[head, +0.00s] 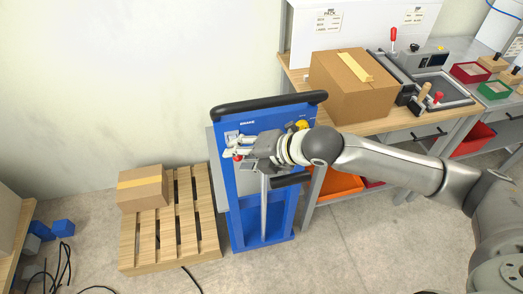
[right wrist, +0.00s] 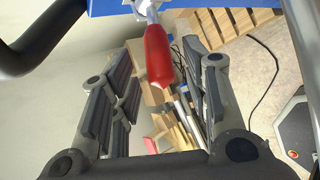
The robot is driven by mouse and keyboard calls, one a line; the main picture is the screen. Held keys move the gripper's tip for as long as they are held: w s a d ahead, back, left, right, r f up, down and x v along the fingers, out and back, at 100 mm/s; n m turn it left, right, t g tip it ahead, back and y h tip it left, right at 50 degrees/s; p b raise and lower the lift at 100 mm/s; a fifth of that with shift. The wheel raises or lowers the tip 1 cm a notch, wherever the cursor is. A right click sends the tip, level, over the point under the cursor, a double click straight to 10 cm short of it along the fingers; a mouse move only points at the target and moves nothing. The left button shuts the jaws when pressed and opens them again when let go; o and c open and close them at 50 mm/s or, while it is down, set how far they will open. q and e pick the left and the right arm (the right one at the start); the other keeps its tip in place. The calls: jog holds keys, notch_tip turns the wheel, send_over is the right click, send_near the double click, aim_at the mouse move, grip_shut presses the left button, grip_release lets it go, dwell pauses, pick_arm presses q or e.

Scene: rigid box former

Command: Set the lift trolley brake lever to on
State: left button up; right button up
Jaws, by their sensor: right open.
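The blue lift trolley (head: 262,222) stands upright with a black push handle (head: 268,103) across its top. A "BRAKE" label is on its blue panel. The brake lever's red grip (head: 238,158) shows only partly in the head view, at my right gripper's fingers. In the right wrist view the red grip (right wrist: 157,55) hangs on a metal stem between the two spread fingers. My right gripper (head: 236,147) is open in front of the panel; the grip appears apart from both fingers. My left gripper is out of view.
A wooden pallet (head: 180,232) with a cardboard box (head: 142,187) is left of the trolley. A workbench (head: 372,124) with a larger box (head: 352,88) stands right of it. A yellow knob (head: 302,125) is on the panel. Cables lie on the floor.

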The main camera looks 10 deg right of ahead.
jog(key=v, duration=0.9)
jog(key=shift+s+d+r, duration=0.2)
jog(key=shift+r, duration=0.05)
